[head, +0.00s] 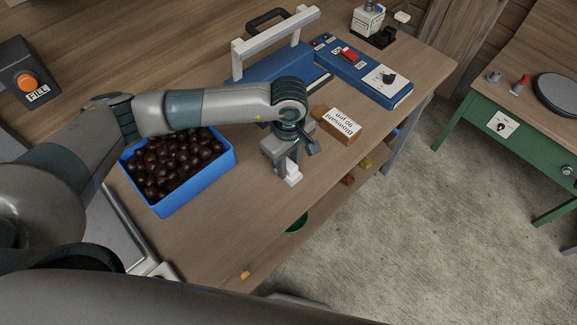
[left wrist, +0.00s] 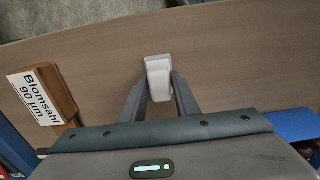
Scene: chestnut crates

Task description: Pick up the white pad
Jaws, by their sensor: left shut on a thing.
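The white pad (head: 292,174) is a small pale block at the tips of my left gripper (head: 284,172), over the wooden table near its front edge. In the left wrist view the pad (left wrist: 158,78) sits between the two fingers of my left gripper (left wrist: 160,98), which are shut on it. The fingers hide part of its sides. I cannot tell whether the pad touches the tabletop. My right gripper is not in view.
A blue crate (head: 199,188) of chestnuts stands left of the gripper. A wooden block (head: 323,113) labelled "Blomsahl 90 µm" lies to the right. A blue device with a white handle (head: 275,45) and a blue control panel (head: 370,78) stand behind. The table's front edge is close.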

